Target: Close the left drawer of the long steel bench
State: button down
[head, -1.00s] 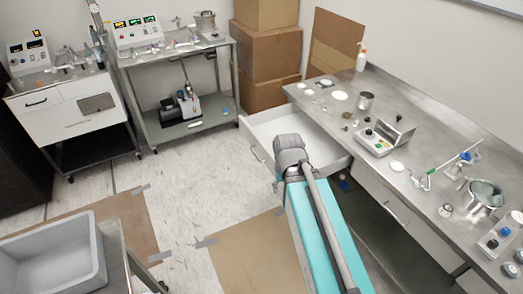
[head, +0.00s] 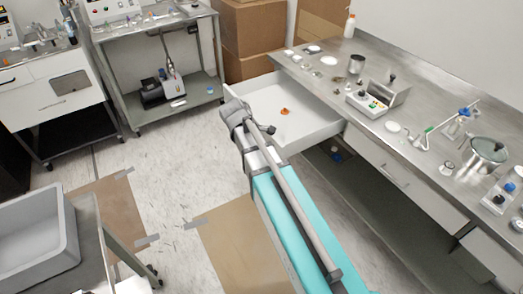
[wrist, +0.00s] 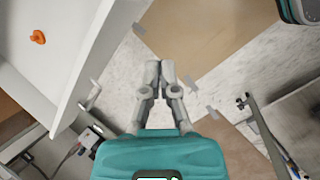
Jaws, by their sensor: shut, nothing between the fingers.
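The left drawer (head: 300,112) of the long steel bench (head: 425,125) is pulled out, with its white inside showing. A small orange object (head: 285,111) lies in it.
A closed drawer (head: 385,168) is right of the open one, over an open space below the bench. Cardboard boxes (head: 252,45) stand behind. A cart with a grey tub (head: 35,235) is at the lower left. Bare floor (head: 160,165) lies left of my arm.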

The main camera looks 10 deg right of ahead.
jog(key=w+a+f+n+t+h+b, duration=0.2)
jog(key=w+a+f+n+b, duration=0.3)
jog(key=w+n+b, duration=0.3)
jog(key=shift+w+a+f+n+h, duration=0.4)
jog(key=shift+w+f+n+h, duration=0.2)
jog(key=shift+w+n+h, duration=0.4)
jog(key=shift+w+f+b, duration=0.15)
jog(key=shift+b, duration=0.25)
jog(key=d+r+b+x, duration=0.1)
jog(key=b+x, duration=0.5)
jog(key=x, duration=0.6)
jog(key=shift+w+d+r+b, duration=0.15)
jog(key=shift+w+d+b, duration=0.25)
jog(key=shift+d, duration=0.15)
